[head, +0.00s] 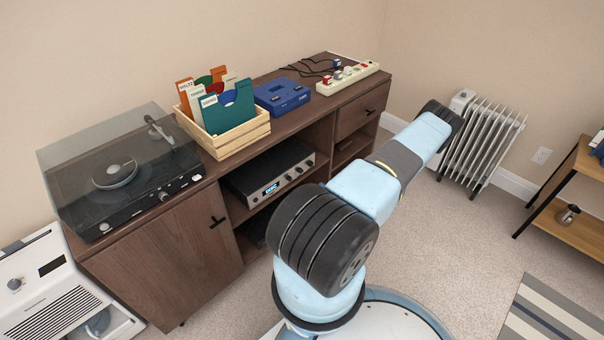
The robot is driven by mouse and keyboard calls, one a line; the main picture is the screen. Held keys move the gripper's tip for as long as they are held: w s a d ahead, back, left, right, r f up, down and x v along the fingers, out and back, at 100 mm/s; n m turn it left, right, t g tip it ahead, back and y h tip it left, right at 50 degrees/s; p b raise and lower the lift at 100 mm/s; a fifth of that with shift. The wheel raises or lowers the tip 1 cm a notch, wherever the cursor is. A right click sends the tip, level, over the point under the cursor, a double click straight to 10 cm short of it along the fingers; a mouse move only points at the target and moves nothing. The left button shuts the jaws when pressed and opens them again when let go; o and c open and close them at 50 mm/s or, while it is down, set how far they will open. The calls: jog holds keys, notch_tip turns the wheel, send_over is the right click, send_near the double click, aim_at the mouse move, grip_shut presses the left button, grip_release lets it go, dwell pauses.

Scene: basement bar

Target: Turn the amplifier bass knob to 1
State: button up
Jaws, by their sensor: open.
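The amplifier (270,174) is a dark, flat unit with a silver front in the open upper shelf of the wooden cabinet. A lit blue display sits at the left of its front, with several small knobs to the right. Which knob is the bass knob, and where it points, is too small to tell. My arm crosses the right of the head view, reaching from the bottom centre up toward the radiator. My gripper is not in view.
The cabinet (187,251) carries a turntable (120,170) with a tinted lid, a wooden record crate (236,138), a blue box (282,97) and a power strip (347,78). A radiator (480,145) stands right, a dehumidifier-like unit (50,290) left. Carpet lies clear before the cabinet.

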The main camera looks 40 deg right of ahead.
aim_at(302, 172)
jog(key=shift+m+h, duration=0.3)
jog(key=shift+h, duration=0.1)
jog(key=w, duration=1.3)
jog(key=shift+w+f, duration=0.35)
jog(key=shift+f, duration=0.05)
jog(key=shift+c, duration=0.4)
